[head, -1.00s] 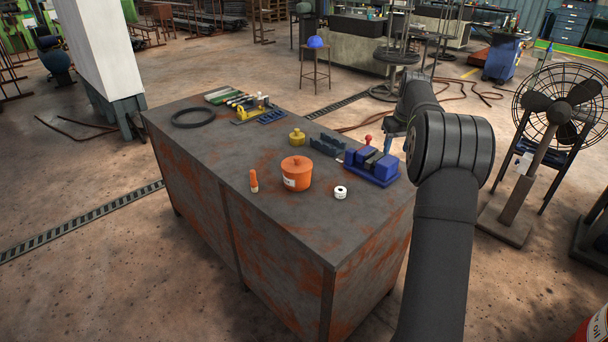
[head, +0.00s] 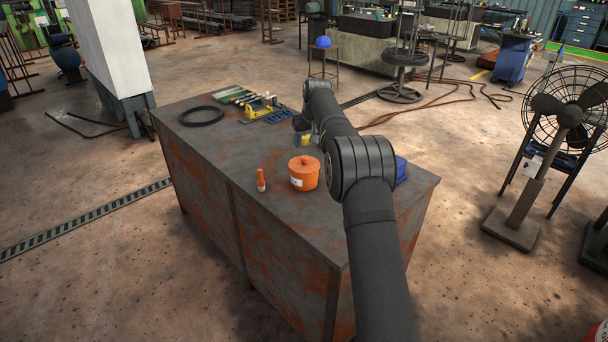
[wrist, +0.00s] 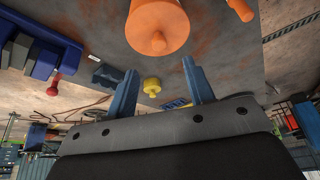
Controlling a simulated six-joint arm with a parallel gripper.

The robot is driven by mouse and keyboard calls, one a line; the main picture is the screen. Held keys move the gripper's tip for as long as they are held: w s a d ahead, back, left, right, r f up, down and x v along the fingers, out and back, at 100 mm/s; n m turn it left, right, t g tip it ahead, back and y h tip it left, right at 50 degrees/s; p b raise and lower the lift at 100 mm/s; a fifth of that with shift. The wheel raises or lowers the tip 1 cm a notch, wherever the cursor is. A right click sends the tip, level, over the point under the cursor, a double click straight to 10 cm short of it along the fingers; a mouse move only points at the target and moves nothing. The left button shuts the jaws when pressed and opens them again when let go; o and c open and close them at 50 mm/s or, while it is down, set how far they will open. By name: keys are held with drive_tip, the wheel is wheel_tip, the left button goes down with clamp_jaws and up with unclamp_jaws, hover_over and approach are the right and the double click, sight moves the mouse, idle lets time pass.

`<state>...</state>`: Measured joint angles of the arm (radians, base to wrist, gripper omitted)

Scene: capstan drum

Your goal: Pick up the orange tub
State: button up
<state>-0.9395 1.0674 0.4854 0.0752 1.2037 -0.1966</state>
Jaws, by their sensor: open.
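The orange tub (head: 303,173) with a lid, a knob and a white label stands upright near the middle of the rusty workbench (head: 240,220). It also shows at the top of the wrist view (wrist: 157,25), partly cut off by the frame edge. My gripper (wrist: 158,85) is open and empty, its two blue fingers apart, with the tub beyond the tips and not between them. In the head view my gripper is mostly hidden behind my arm, on the far side of the tub.
A yellow knobbed piece (wrist: 152,86) and a blue vise (wrist: 48,42) are also nearby. A black ring (head: 202,116) and tools lie at the bench's far end. The bench front is clear.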

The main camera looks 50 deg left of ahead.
sight(304, 157)
drive_tip(key=x, duration=0.8)
drive_tip(key=shift+w+a+f, duration=0.1)
drive_tip(key=shift+a+f, duration=0.1)
drive_tip(key=shift+f, duration=0.15)
clamp_jaws()
drive_tip(key=shift+r, duration=0.15)
idle(1.0)
